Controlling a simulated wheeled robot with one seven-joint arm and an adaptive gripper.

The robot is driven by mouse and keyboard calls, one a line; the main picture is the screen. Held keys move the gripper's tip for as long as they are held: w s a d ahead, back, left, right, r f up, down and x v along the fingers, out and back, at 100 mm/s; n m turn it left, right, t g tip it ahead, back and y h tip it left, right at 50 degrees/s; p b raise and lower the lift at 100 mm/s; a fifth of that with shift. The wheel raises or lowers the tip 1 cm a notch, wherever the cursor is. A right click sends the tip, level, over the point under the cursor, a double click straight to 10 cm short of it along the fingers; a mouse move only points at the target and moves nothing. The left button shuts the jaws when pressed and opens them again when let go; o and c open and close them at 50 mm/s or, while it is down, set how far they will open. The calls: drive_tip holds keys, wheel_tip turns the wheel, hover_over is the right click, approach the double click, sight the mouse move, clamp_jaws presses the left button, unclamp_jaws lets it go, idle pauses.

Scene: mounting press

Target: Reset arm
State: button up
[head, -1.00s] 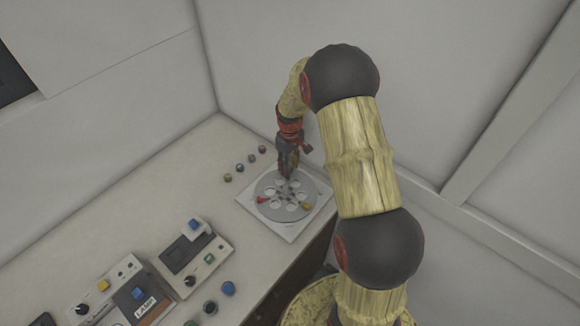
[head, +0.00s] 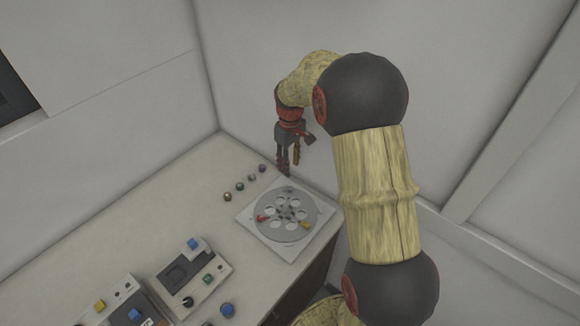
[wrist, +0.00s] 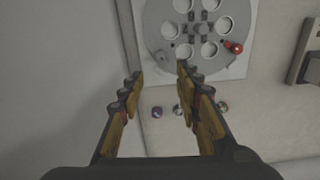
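My gripper (head: 289,170) hangs pointing down above the back edge of the round grey disc (head: 284,235), clear of it. In the wrist view my gripper (wrist: 159,76) has its two fingers spread apart with nothing between them. The disc, with several round holes, lies on a white square plate (head: 253,239) at the right end of the bench. A red piece (head: 262,218) sits at the disc's left side and a yellow piece (head: 305,225) at its right. The wrist view shows the disc (wrist: 160,47) cut off at the top, with the red piece (wrist: 233,47).
Several small knobs (head: 239,187) stand in a row on the bench left of the plate. Control boxes (head: 186,270) with blue, yellow and green buttons are at the front. White walls (head: 270,60) close off the back and right. The bench's left part (head: 120,225) is bare.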

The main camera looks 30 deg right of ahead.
idle(0.5)
drive_tip(key=s+a+r+m+t, duration=0.1)
drive_tip(key=s+a+r+t, duration=0.1)
drive_tip(key=s+a+r, duration=0.3)
drive_tip(key=s+a+r+m+t+b, duration=0.1)
drive_tip(key=s+a+r, duration=0.5)
drive_tip(key=s, duration=0.7)
drive_tip(key=s+a+r+m+t, duration=0.1)
drive_tip(key=s+a+r+t, duration=0.1)
drive_tip(key=s+a+r, duration=0.3)
drive_tip(key=s+r, duration=0.2)
drive_tip(key=s, duration=0.2)
drive_tip(key=shift+s+a+r+t, duration=0.25)
drive_tip(key=shift+s+r+t, duration=0.05)
drive_tip(key=shift+s+r, duration=0.1)
